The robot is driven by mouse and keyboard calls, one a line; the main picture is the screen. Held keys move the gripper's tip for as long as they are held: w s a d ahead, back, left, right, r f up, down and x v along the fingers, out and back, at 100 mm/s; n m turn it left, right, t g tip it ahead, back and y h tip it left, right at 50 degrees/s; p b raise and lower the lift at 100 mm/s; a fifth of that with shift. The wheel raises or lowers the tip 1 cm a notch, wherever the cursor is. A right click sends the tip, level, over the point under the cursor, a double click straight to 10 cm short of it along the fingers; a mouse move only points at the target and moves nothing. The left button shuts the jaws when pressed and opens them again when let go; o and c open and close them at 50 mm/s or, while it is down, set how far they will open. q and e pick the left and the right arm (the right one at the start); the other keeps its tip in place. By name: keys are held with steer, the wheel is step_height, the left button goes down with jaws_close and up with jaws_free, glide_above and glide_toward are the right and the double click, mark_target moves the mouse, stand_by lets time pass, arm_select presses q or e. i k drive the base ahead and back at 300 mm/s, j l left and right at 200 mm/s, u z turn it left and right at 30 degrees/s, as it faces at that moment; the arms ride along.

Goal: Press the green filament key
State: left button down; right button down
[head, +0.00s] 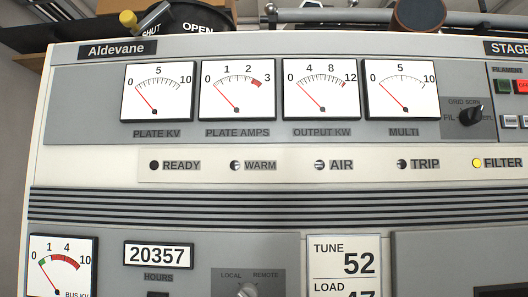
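The green filament key (503,87) is at the far right edge of the head view, on the dark panel under the word FILAMENT. A red key marked OFF (521,87) sits just right of it, partly cut off by the picture edge. Neither of my grippers is in the head view, and nothing touches the keys.
The Aldevane cabinet front fills the view. Meters (157,91) read near zero. The FILTER lamp (477,163) is lit yellow. A black rotary knob (471,115) protrudes left of the keys. A yellow-ended valve lever (129,20) and pipes stand above the cabinet.

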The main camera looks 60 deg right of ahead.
mark_target(503, 85)
steer(key=z, duration=3.6)
